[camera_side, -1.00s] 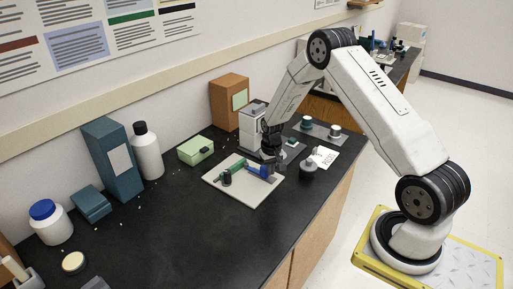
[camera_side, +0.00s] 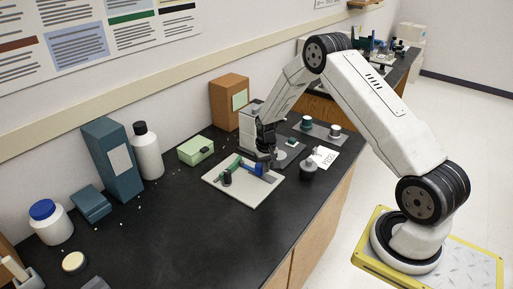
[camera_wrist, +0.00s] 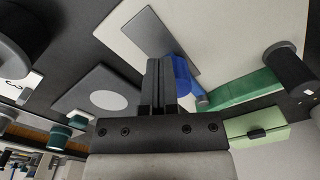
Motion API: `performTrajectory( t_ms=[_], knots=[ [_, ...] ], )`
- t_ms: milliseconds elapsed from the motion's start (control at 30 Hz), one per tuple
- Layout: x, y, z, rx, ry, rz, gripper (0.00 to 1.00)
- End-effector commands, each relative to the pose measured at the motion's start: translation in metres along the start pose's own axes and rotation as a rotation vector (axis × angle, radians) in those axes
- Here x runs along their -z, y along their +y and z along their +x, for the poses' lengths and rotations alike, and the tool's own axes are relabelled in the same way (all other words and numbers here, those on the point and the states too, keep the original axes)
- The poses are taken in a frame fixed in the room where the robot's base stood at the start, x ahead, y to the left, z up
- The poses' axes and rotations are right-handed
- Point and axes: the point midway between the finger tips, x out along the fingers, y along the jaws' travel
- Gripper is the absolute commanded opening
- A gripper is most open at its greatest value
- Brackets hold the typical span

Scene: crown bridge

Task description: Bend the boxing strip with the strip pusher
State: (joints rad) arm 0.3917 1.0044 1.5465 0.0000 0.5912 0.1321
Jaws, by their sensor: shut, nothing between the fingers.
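A green strip lies on the pale board (camera_side: 228,197); it looks like the boxing strip (camera_wrist: 243,91). A dark round post (camera_wrist: 288,66) stands at one end of it, and this post also shows in the side view (camera_side: 226,179). A blue piece (camera_wrist: 186,80), perhaps the strip pusher, lies by the strip's other end and shows in the side view (camera_side: 268,178). My gripper (camera_wrist: 158,78) is shut and empty, its fingers right beside the blue piece. Whether they touch it I cannot tell.
A grey plate (camera_wrist: 152,30) lies on the board near my fingers. A green box (camera_side: 195,150) stands behind the board. A grey pot (camera_side: 308,171) and a white card (camera_side: 324,157) are to its right. The black bench (camera_side: 190,235) is clear in front.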

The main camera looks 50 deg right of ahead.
Motion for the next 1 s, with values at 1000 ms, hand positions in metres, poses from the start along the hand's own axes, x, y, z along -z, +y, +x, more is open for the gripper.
performTrajectory(
  t_ms=[1000],
  knots=[
    [0.020,-0.011,-0.001,0.001,0.004,-0.001,0.00]
  ],
)
